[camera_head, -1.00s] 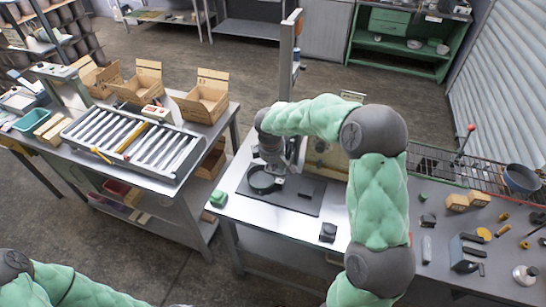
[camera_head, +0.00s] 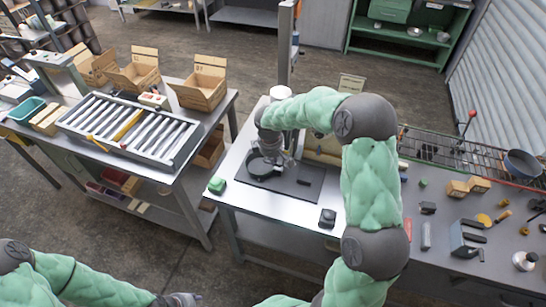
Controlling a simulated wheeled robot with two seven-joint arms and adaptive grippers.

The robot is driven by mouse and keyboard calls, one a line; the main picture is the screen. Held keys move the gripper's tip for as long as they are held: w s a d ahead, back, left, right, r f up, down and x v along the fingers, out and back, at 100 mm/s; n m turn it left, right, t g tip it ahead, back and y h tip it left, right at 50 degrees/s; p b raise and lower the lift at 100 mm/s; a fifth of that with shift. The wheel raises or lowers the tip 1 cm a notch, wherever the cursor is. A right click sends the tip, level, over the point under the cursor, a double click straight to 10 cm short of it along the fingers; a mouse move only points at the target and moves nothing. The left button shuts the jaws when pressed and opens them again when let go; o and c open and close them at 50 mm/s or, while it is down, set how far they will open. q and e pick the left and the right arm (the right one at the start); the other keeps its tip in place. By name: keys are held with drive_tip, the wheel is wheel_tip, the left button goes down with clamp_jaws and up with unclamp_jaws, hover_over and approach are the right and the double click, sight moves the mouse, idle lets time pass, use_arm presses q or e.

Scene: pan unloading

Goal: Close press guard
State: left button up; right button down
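The press stands on the middle table, with its tall grey column (camera_head: 286,45) rising behind my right arm. A dark round pan-like part (camera_head: 262,167) sits on the black base plate (camera_head: 302,188) of the press. My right gripper (camera_head: 283,163) points down just beside and over the right of this round part. Its fingers are small and partly merged with the press parts, so their opening is unclear. I cannot make out a separate guard; my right arm covers part of the press. My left gripper (camera_head: 182,299) shows only partly at the bottom edge, away from the press.
A roller conveyor (camera_head: 130,132) with cardboard boxes (camera_head: 203,86) behind it stands on the left table. Tools and blocks crowd the right table, with a wire rack (camera_head: 440,150) behind.

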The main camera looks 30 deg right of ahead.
wheel_tip(320, 180, down, 6)
drive_tip(key=b, duration=0.3)
drive_tip(key=shift+s+f, duration=0.15)
drive_tip(key=shift+a+f, duration=0.1)
